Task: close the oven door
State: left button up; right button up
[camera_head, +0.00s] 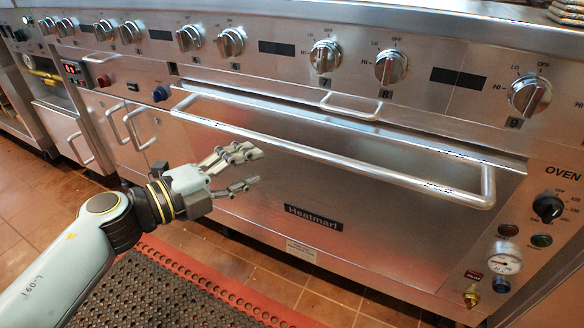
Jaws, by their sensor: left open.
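The oven door (400,235) is a wide steel panel with a black "Heatmarl" plate, in the middle of the view. Its long bar handle (330,158) runs across the upper part and stands out toward me. A dark band shows along the door's top edge at the right; I cannot tell whether it is a gap or a reflection. My left gripper (250,168) is open and empty, in front of the left part of the door and below the handle. Whether it touches the door is unclear. My right gripper is out of view.
A row of knobs (325,56) juts out above the door. A small handle (351,105) sits just under them. The oven dial (547,208) and a gauge (504,259) are at the right. Other cabinet doors with handles (138,127) are at the left. A perforated mat (165,295) lies on the tiled floor.

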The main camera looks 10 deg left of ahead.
aim_at(288, 151)
pick_arm(q)
jog(key=x, duration=0.4)
jog(key=shift+r+b, duration=0.1)
jog(key=shift+b, duration=0.3)
jog(key=b+x, duration=0.1)
jog(key=x, duration=0.4)
jog(key=shift+w+d, duration=0.2)
jog(key=shift+w, duration=0.1)
jog(key=shift+w+d+b, duration=0.35)
jog(key=shift+w, duration=0.05)
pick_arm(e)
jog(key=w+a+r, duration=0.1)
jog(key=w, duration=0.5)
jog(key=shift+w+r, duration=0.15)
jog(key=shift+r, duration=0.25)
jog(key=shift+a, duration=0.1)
pick_arm(q)
grip_shut()
jog(key=shift+w, duration=0.1)
